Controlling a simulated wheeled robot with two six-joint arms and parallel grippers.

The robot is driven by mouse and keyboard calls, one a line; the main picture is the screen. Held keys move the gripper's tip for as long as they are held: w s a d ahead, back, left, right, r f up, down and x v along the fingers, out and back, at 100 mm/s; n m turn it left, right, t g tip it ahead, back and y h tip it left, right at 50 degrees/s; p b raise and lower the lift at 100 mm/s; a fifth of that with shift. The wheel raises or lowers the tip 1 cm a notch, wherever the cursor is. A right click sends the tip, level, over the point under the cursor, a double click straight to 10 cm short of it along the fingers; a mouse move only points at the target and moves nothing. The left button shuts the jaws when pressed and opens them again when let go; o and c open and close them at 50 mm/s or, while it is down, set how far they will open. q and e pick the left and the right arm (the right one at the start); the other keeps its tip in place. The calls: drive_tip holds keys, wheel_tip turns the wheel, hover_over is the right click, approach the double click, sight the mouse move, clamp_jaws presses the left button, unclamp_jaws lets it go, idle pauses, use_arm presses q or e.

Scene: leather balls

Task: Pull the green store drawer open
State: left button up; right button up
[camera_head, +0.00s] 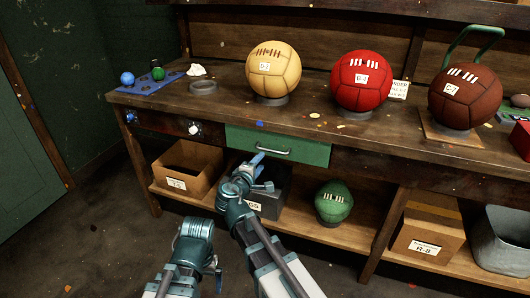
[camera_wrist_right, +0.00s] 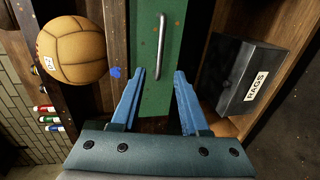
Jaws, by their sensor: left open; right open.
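The green store drawer (camera_head: 310,152) is set under the front edge of the workbench and looks shut. Its metal bar handle (camera_head: 272,150) runs across its front. My right gripper (camera_head: 257,163) is just in front of and below the handle. In the right wrist view, the blue fingers of my right gripper (camera_wrist_right: 159,76) are spread open and empty. They point at the green drawer front (camera_wrist_right: 145,95), with the handle (camera_wrist_right: 159,48) beyond the fingertips, apart from them. My left gripper (camera_head: 196,238) is low at the bottom of the head view, away from the drawer; its fingers show poorly.
A tan ball (camera_head: 273,72), a red ball (camera_head: 361,82) and a brown ball (camera_head: 464,97) rest on the bench top. Below, a cardboard box (camera_head: 187,168), a black RAGS box (camera_wrist_right: 240,75) and a green ball (camera_head: 333,201) occupy the shelf. Floor in front is open.

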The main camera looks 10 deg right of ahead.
sight(270, 151)
drive_tip(key=b+x, duration=0.2)
drive_tip(key=x, duration=0.9)
drive_tip(key=shift+w+d+f, duration=0.1)
drive_tip(key=shift+w+d, duration=0.1)
drive_tip(key=shift+d, duration=0.05)
drive_tip(key=shift+c, duration=0.3)
clamp_jaws()
idle(0.7)
